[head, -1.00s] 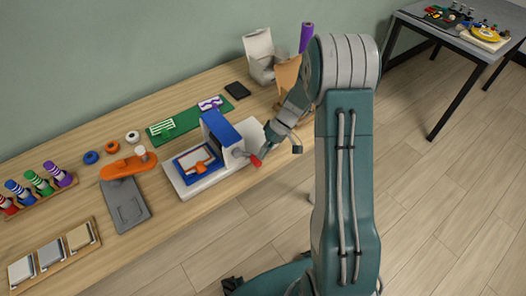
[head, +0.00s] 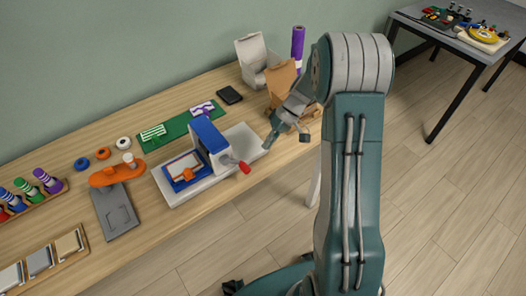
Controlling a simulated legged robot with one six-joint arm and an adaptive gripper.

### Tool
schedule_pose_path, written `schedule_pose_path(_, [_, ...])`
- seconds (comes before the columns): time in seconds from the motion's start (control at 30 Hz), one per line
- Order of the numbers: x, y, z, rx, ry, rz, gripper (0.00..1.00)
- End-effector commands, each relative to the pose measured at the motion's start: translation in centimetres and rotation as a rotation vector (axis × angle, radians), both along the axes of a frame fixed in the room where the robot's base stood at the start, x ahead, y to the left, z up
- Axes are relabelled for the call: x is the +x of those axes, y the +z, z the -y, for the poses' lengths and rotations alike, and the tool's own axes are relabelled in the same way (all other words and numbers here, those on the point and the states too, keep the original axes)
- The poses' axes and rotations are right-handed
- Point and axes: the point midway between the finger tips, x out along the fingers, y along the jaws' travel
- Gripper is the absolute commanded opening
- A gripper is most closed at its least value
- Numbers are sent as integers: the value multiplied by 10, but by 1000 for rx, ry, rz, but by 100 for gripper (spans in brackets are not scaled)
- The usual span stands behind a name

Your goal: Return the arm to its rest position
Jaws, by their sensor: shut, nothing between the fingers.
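My gripper (head: 272,139) is at the end of my teal and grey arm, over the right part of the wooden workbench. Its fingers look closed and nothing shows between them. It is just right of a white and blue press machine (head: 216,150) with a red-knobbed lever (head: 244,167), apart from the knob in the picture. My upper arm hides part of the floor and the bench's right end.
A grey table (head: 462,42) is at the far right. The floor between is clear.

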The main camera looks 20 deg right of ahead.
Motion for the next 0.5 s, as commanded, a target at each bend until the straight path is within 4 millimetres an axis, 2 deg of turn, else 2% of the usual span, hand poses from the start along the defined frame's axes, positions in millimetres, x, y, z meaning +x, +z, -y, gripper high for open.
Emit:
schedule_pose_path(0.17, [7,23,15,-7,1,3,0])
schedule_pose_path(0.3, [12,40,35,-3,1,3,0])
schedule_pose_path(0.5, [16,53,54,3,2,2,0])
